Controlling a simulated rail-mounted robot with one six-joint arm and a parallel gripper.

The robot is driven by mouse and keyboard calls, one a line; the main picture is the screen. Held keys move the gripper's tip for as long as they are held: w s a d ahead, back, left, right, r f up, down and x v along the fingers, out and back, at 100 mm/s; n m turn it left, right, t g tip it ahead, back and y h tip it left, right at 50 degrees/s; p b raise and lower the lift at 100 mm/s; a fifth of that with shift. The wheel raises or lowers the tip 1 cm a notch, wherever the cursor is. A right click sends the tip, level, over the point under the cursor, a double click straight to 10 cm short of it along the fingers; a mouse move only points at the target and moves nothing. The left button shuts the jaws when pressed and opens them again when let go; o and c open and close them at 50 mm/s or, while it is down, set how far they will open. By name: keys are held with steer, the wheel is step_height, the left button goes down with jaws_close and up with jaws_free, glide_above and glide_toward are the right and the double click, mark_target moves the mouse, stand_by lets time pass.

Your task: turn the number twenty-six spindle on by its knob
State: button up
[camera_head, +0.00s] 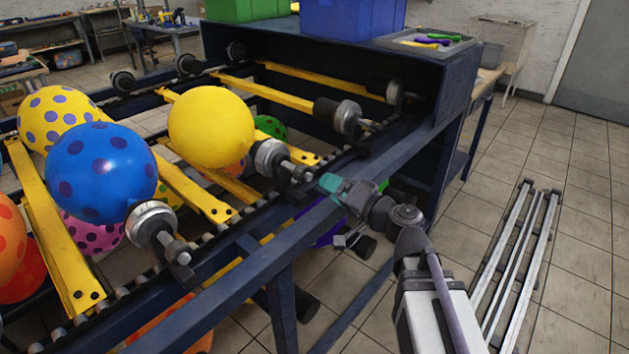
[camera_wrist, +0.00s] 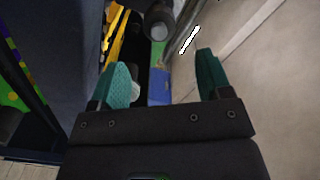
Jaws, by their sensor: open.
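Several spindles with round metal hubs and dark knob ends line the blue conveyor frame in the head view; no number is readable, so I cannot tell which is twenty-six. The nearest to my gripper (camera_head: 334,186) is the spindle (camera_head: 272,158) beside the yellow balloon. My gripper is just right of that spindle's outer end, apparently apart from it. In the wrist view my gripper (camera_wrist: 164,76) has its two teal fingers spread wide with no thing clearly held. A grey round end (camera_wrist: 160,24) shows beyond the fingers, near the top.
A blue spotted balloon (camera_head: 101,171) and a yellow balloon (camera_head: 211,127) stand on the conveyor. Another spindle (camera_head: 152,224) is at front left, one more (camera_head: 347,117) at back right. The frame's blue rail (camera_head: 235,270) runs close beside my gripper.

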mark_target(306, 176)
steer(key=shift+f, duration=0.1)
steer(key=shift+w+a, duration=0.15)
steer(key=shift+a, duration=0.15)
steer(key=x, duration=1)
steer(key=shift+a, duration=0.1)
steer(key=shift+c, duration=0.2)
steer(key=c, duration=0.9)
steer(key=shift+m, duration=0.3)
